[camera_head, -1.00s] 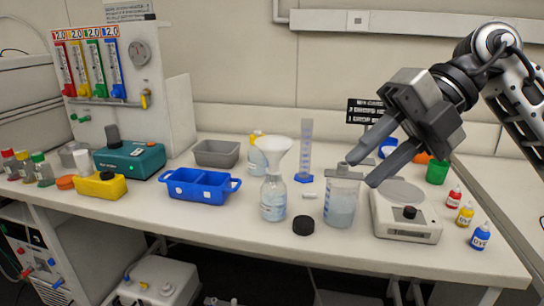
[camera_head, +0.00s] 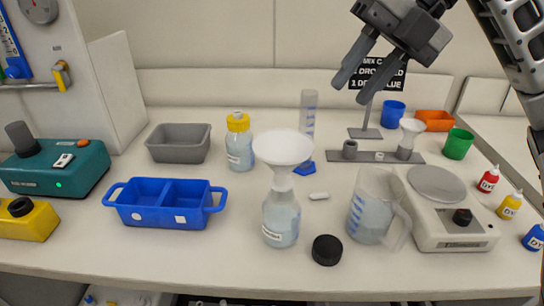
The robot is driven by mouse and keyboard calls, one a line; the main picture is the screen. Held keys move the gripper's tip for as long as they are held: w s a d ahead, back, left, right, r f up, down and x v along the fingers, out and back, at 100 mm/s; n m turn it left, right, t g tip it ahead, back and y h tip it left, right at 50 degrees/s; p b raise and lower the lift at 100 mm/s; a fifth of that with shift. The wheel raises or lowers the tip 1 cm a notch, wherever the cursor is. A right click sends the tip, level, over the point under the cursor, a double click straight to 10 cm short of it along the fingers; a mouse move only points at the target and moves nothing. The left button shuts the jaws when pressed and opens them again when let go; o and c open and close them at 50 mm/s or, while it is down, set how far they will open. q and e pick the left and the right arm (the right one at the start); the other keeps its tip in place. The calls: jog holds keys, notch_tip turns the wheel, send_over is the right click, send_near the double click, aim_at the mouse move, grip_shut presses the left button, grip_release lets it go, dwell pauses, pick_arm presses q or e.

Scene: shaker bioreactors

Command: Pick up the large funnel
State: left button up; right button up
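The large funnel (camera_head: 283,150) is white, with its wide cone facing up. It sits upright in the neck of a clear bottle (camera_head: 281,218) with a white label, near the middle of the bench. A smaller white funnel (camera_head: 411,128) stands at the back right, on a grey rack. My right gripper (camera_head: 352,93) is open and empty, in the air at upper right in front of the back wall. It appears above and to the right of the large funnel, clear of it. My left gripper is out of view.
A clear beaker (camera_head: 368,208) and a scale (camera_head: 451,230) stand right of the bottle. A black cap (camera_head: 327,250) lies in front. A yellow-capped bottle (camera_head: 239,142), a blue cylinder base (camera_head: 306,169) and a blue two-part tray (camera_head: 150,212) are close by.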

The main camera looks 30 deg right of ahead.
aim_at(310, 141)
jog(key=x, duration=0.7)
jog(key=shift+s+a+f+b, duration=0.15)
jog(key=shift+f+b, duration=0.2)
jog(key=shift+w+x, duration=0.2)
jog(key=shift+x, duration=1.2)
jog(key=shift+w+x, duration=0.25)
jog(key=shift+x, duration=1.2)
jog(key=shift+d+r, duration=0.1)
jog(key=shift+d, duration=0.1)
grip_shut()
